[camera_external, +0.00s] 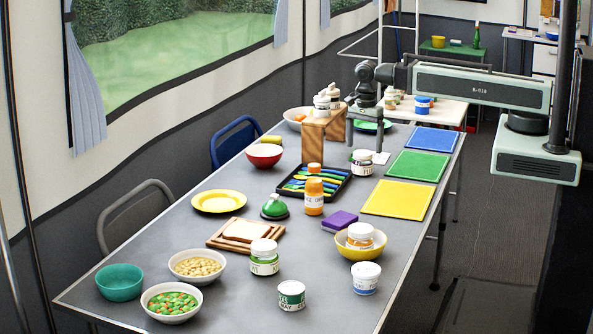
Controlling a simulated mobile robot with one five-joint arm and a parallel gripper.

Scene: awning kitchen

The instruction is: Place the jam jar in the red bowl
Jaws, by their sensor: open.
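The red bowl (264,156) stands upright on the grey table, left of the black cutlery tray, and looks empty. A white-lidded jar with dark contents (362,163) stands upright to the right of that tray; it may be the jam jar, but I cannot read its label. My gripper (365,144) points down above this jar, open, with its fingers spread and nothing held. The exact gap between the fingers and the jar is hard to tell. A similar jar with orange contents (360,236) sits in the yellow bowl.
A wooden stand (323,127) with jars on top is close left of my gripper. Yellow (399,198), green and blue mats line the right edge. Several bowls and jars fill the near end.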

